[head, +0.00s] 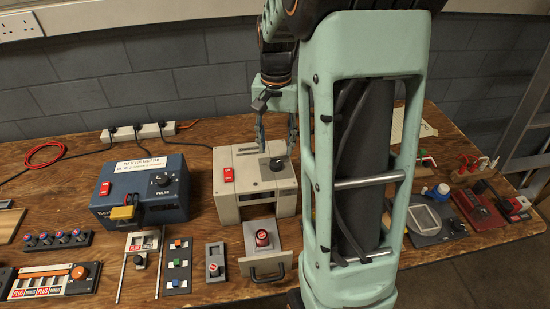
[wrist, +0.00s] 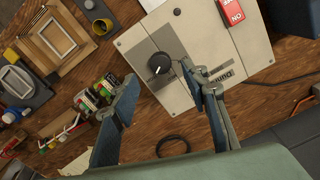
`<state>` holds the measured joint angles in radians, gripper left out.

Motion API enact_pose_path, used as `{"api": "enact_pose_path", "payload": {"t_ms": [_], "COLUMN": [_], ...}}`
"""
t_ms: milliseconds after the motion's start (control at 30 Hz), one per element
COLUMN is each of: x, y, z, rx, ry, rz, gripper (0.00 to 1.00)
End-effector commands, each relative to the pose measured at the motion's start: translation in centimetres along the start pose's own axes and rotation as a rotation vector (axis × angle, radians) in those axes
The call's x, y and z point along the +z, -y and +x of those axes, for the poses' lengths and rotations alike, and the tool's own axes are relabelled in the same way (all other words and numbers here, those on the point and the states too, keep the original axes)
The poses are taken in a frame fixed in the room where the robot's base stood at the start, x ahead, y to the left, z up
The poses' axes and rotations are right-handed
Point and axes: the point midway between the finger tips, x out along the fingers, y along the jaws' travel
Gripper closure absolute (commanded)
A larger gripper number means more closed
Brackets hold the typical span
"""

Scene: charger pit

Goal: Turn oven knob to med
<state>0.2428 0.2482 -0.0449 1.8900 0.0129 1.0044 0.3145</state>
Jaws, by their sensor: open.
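A beige box (head: 227,190) stands mid-table with a round black knob (head: 276,164) on its sloped top, right of a red switch (head: 228,174). I take this knob for the oven knob; its setting marks are too small to read. In the wrist view the knob (wrist: 159,64) has a short white pointer line and sits on a dark grey panel of the box (wrist: 204,40). My gripper (head: 275,135) is open and empty, pointing down just above the knob. In the wrist view my gripper (wrist: 159,76) has one fingertip on each side of the knob; contact is not visible.
In front of the beige box are a drawer unit with a red button (head: 262,238) and small switch panels (head: 177,265). Tools and a red device (head: 478,208) lie right.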

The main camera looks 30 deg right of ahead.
Motion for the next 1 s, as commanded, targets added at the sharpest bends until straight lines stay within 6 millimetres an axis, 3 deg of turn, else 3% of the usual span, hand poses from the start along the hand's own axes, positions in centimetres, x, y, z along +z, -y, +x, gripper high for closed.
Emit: {"api": "enact_pose_path", "payload": {"t_ms": [100, 300, 700, 1000], "x": [0.1, 0.0, 0.0, 0.0], "y": [0.0, 0.0, 0.0, 0.0], "z": [2.5, 5.1, 6.0, 5.9], "rx": [0.001, 0.001, 0.000, 0.000], "ry": [0.004, 0.002, -0.001, -0.001], "rz": [0.000, 0.001, 0.001, 0.000], "gripper": [0.58, 0.58, 0.58, 0.89]}}
